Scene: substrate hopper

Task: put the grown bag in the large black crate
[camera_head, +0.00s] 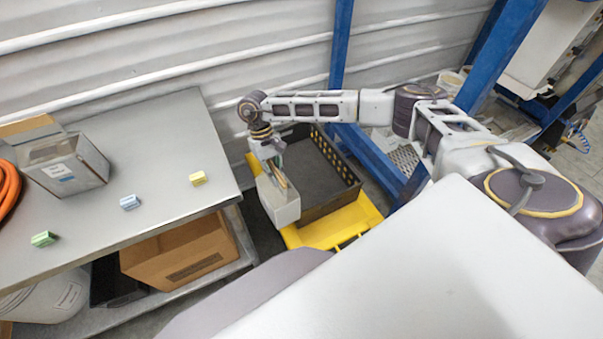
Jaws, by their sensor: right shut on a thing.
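My right gripper (276,175) points down and is shut on a pale, whitish bag (279,204), which I take to be the grown bag. The bag hangs upright, slightly tilted, and in the picture covers the left near corner of the large black crate (335,201). I cannot tell whether it is over the rim or beside it. The crate has slotted walls and a dark floor; the part that shows looks empty. It stands on a yellow base (345,224). My left gripper is not in view.
A grey metal table (150,160) on the left carries a clear-walled box or bag (65,165), small green (43,239), blue (130,202) and yellow (198,178) blocks, and an orange hose (8,188). A cardboard box (180,255) sits below. Blue posts (372,160) stand beside the crate.

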